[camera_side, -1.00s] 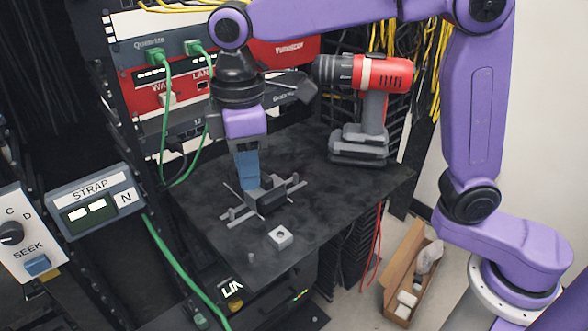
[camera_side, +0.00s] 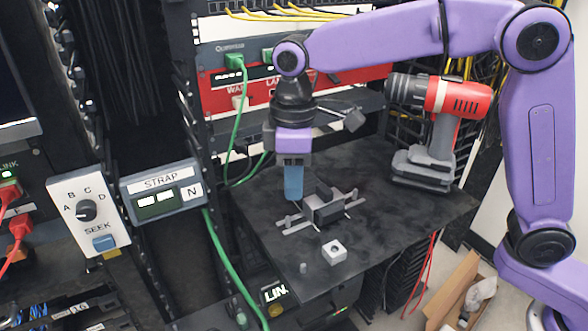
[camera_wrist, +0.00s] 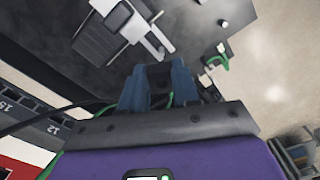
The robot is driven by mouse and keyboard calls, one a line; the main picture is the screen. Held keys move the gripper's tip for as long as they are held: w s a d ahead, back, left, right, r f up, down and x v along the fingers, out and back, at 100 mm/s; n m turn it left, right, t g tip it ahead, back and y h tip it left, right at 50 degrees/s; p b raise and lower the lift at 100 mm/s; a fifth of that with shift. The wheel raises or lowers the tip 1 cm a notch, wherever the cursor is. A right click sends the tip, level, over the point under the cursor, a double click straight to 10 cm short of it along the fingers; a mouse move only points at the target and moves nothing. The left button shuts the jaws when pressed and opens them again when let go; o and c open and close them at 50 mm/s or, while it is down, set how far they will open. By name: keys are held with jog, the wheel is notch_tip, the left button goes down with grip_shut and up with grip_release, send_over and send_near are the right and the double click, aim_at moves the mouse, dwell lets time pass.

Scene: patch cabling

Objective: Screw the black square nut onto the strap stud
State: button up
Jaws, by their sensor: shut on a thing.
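My gripper (camera_side: 293,196) has blue fingers and points down just left of the grey fixture with dark upright blocks (camera_side: 327,211). In the wrist view the fingers (camera_wrist: 159,88) are shut on a dark piece (camera_wrist: 160,94), which I take for the black square nut; its outline is mostly hidden. A short grey peg (camera_side: 288,221) stands at the fixture's left end. A second small grey peg (camera_side: 303,268) stands nearer the front edge. I cannot tell which is the strap stud. I cannot tell whether the fingertips touch anything.
A pale square nut with a hole (camera_side: 334,253) lies on the black shelf (camera_side: 390,225) in front of the fixture. A red drill (camera_side: 440,125) stands at the back right. A green cable (camera_side: 232,270) runs down the left.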

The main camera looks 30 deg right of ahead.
jog(key=shift+f, duration=2.15)
jog(key=shift+f, duration=1.3)
jog(key=o, duration=1.1)
notch_tip(320, 180, up, 17)
jog(key=shift+r, duration=0.2)
jog(key=shift+n, duration=0.3)
jog(key=s+d+f, duration=0.5)
jog(key=s+d, duration=0.3)
jog(key=s+d+f, duration=0.6)
jog(key=s+d, duration=0.2)
jog(key=s+d+f, duration=0.5)
jog(key=s+d, duration=0.3)
jog(key=s, duration=0.1)
jog(key=shift+s+f, duration=0.1)
jog(key=shift+f, duration=0.3)
jog(key=shift+c, duration=0.3)
